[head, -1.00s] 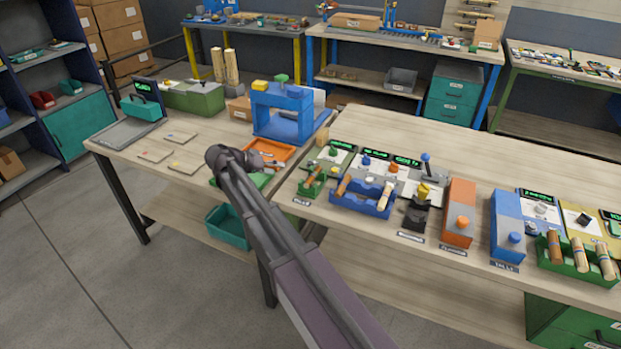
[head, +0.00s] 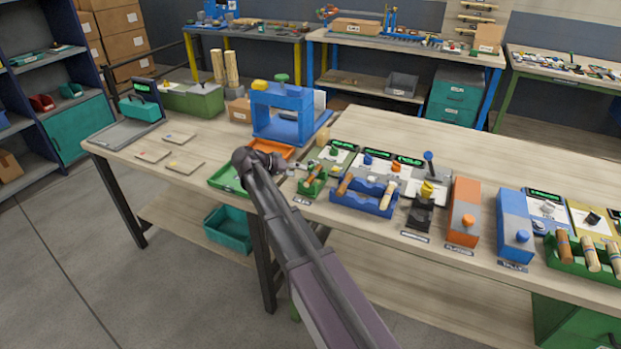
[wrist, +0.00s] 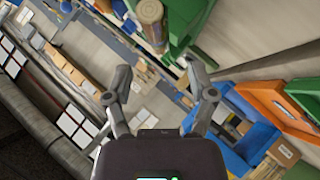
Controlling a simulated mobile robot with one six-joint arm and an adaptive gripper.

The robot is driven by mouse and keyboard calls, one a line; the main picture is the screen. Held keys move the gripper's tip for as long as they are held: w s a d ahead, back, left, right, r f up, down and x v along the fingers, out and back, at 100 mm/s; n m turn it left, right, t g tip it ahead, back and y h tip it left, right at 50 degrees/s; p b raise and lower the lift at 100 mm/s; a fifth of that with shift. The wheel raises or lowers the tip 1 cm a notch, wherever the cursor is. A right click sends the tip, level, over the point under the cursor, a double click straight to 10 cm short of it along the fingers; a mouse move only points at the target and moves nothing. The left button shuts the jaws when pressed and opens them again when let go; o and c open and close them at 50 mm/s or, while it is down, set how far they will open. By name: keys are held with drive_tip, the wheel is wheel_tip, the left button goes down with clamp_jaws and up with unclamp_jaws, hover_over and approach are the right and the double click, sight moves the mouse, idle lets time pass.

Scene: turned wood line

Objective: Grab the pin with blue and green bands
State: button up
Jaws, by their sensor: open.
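My gripper (head: 285,167) is small in the head view, beside the small green holder (head: 312,186) at the bench's front edge. In the wrist view my gripper (wrist: 157,78) is open, with nothing between its fingers. A wooden pin (wrist: 151,14) shows end-on past the fingertips at the top, beside a green surface. Wooden pins also lie in the blue tray (head: 362,208) and in the green tray (head: 570,266) at the right.
An orange tray (head: 270,148) and a flat green tray (head: 224,178) are beside my arm. A blue press frame (head: 283,112) stands behind. Orange (head: 462,211) and blue (head: 514,226) machines stand to the right. The bench's back right is clear.

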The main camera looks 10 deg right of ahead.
sight(313, 176)
drive_tip(key=b+x, duration=0.1)
drive_tip(key=x, duration=0.1)
drive_tip(key=b+x, duration=0.1)
drive_tip(key=x, duration=0.1)
drive_tip(key=shift+s+d+f, duration=0.1)
drive_tip(key=shift+s+f, duration=0.05)
drive_tip(key=shift+s, duration=0.05)
drive_tip(key=shift+w+d+f+b, duration=0.15)
drive_tip(key=shift+d+b, duration=0.2)
drive_tip(key=shift+d, duration=0.1)
drive_tip(key=shift+c, duration=0.2)
clamp_jaws()
